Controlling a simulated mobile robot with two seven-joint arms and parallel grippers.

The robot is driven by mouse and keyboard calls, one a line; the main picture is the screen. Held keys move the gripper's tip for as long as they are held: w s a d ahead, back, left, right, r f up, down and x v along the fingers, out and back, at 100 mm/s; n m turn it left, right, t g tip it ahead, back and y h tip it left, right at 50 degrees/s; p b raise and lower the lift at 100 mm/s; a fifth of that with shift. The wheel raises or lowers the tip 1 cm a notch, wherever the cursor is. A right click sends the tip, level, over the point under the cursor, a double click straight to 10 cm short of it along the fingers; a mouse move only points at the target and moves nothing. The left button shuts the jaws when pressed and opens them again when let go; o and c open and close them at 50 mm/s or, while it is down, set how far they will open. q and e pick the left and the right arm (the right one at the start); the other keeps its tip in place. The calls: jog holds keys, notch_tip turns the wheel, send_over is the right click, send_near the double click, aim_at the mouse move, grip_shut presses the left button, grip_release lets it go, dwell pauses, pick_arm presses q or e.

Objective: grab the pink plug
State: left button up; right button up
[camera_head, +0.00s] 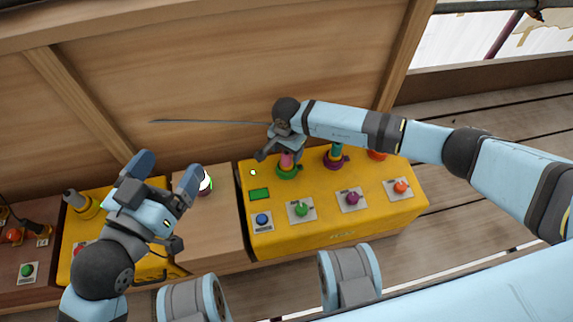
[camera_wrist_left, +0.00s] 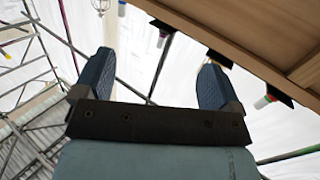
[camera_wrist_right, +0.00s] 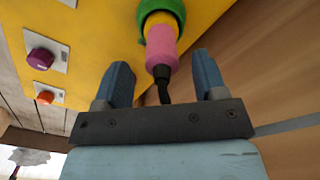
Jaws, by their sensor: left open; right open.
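The pink plug (camera_head: 286,161) stands in a green ring socket (camera_head: 288,173) on top of the yellow box. In the right wrist view the pink plug (camera_wrist_right: 161,47) shows with a black cable at its end, and the green ring (camera_wrist_right: 160,12) is beyond it. My right gripper (camera_head: 268,152) is at the plug; in its wrist view the open fingers (camera_wrist_right: 164,75) have the cable between them, with the pink body just beyond the fingertips. My left gripper (camera_head: 170,172) is open and empty above the left part of the bench, its fingers (camera_wrist_left: 152,75) pointing away from the boxes.
The yellow box (camera_head: 345,215) also carries purple and orange sockets and several coloured buttons, such as a blue one (camera_head: 262,219). A wooden wall (camera_head: 220,80) rises behind. A second yellow box (camera_head: 90,232) and a brown box (camera_head: 30,248) stand at left.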

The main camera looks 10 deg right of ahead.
aim_at(287, 162)
notch_tip(287, 162, down, 4)
jog(key=shift+a+f+b, duration=0.1)
jog(key=shift+f+b, duration=0.1)
jog(key=shift+b, duration=0.8)
jog(key=c, duration=1.1)
pick_arm(q)
jog(key=shift+w+a+r+m+t, duration=0.1)
jog(key=shift+w+a+m+t, duration=0.4)
jog(key=shift+m, duration=0.3)
jog(key=shift+w+d, duration=0.1)
jog(key=shift+d, duration=0.05)
pick_arm(e)
jog(key=shift+r, duration=0.2)
